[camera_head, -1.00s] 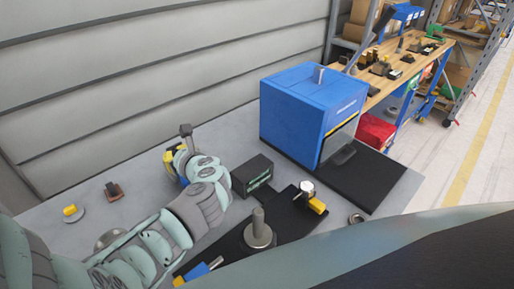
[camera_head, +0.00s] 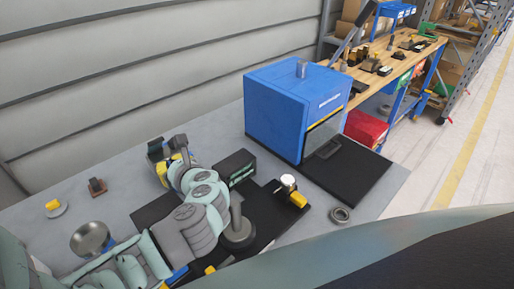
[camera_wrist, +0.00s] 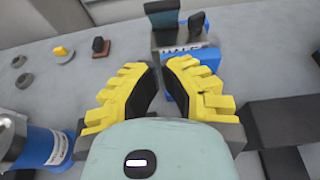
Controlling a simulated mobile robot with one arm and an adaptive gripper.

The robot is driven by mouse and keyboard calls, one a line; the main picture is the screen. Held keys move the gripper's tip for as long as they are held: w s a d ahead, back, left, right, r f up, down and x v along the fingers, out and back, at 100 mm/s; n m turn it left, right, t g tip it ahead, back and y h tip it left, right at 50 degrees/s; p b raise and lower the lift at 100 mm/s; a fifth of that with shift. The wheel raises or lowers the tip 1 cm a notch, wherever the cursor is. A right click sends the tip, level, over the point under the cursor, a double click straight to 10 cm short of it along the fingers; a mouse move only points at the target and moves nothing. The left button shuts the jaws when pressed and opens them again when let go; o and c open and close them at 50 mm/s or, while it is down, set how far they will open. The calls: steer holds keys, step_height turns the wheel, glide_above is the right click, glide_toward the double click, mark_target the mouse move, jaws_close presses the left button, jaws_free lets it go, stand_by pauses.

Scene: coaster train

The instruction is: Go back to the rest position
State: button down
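My gripper (camera_wrist: 166,78) shows in the wrist view with its two yellow ribbed fingers apart and nothing between them. In the head view it (camera_head: 166,172) is small and partly hidden by my own arm links, low over the grey table (camera_head: 330,180). A blue and grey fixture with black upright tops (camera_wrist: 178,32) lies just beyond the fingertips, close to the right finger. In the head view its black top (camera_head: 158,149) shows behind my gripper. I cannot tell whether a finger touches it.
A blue box machine (camera_head: 285,105) stands at the back right. A dark box (camera_head: 235,168), a round-based post (camera_head: 238,232) and a metal ring (camera_head: 341,214) are near my arm. A metal bowl (camera_head: 90,238) and small parts lie left. Bare table separates them.

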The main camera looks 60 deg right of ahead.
steer(key=shift+b+v, duration=0.75)
steer(key=shift+v, duration=2)
steer(key=shift+d, duration=0.1)
steer(key=shift+w, duration=0.1)
